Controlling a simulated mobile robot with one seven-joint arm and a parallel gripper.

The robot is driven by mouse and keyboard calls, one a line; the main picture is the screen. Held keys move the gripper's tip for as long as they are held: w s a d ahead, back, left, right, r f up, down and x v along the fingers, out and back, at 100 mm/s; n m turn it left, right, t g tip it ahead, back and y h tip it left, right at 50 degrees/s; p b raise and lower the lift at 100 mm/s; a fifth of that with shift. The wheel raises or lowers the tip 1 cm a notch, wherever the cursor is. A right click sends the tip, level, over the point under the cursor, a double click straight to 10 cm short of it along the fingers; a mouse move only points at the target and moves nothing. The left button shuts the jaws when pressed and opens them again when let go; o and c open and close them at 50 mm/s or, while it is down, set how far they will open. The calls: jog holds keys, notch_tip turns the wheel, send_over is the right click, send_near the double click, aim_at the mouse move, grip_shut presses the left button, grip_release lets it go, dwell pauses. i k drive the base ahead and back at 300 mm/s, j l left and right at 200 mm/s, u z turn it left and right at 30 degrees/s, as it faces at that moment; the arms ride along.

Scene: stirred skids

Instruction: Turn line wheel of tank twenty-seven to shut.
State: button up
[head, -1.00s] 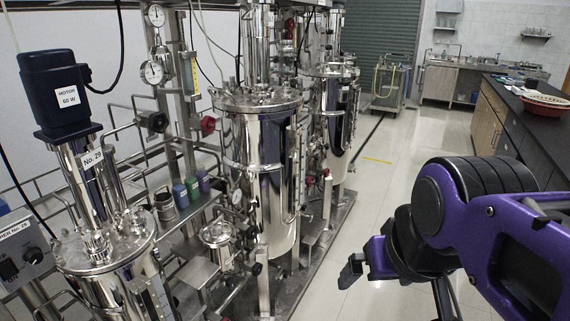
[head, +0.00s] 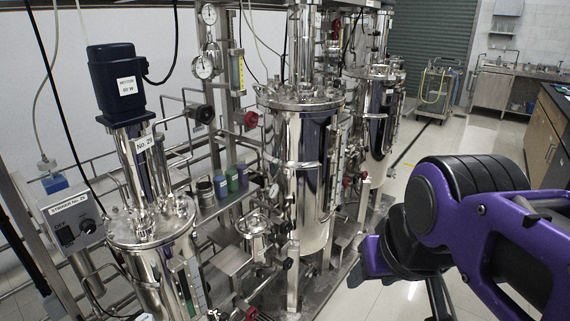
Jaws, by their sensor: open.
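The nearest tank (head: 150,232), at the left, is steel with a blue motor on top and a tag (head: 148,143) that seems to read No. 29. A second steel tank (head: 300,190) stands mid-frame and a third (head: 378,125) behind it; I read no number on either. Small red wheels show on the pipework: one (head: 250,119) left of the middle tank and one (head: 257,314) at the bottom edge. I cannot tell which belongs to tank twenty-seven. My gripper (head: 372,258) shows only partly, at the end of my folded purple arm, open and apart from the tanks.
A stirrer box (head: 78,225) stands at the far left. Gauges (head: 204,67), pipes and bottles (head: 232,180) crowd the frame behind the tanks. A pale floor aisle (head: 445,140) is open to the right, with a dark-topped bench (head: 555,105) beyond it.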

aim_at(346, 185)
jog(key=i+l+u, duration=0.1)
jog(key=u, duration=0.25)
jog(key=l+u, duration=0.1)
jog(key=u, duration=0.3)
jog(key=i+l+u, duration=0.1)
jog(key=u, duration=0.25)
jog(key=i+l+u, duration=0.1)
jog(key=l+u, duration=0.5)
jog(key=l, duration=0.15)
jog(key=l+u, duration=0.35)
jog(key=l, duration=1)
jog(key=k+l+u, duration=0.15)
jog(key=l, duration=0.95)
jog(key=k+u, duration=0.05)
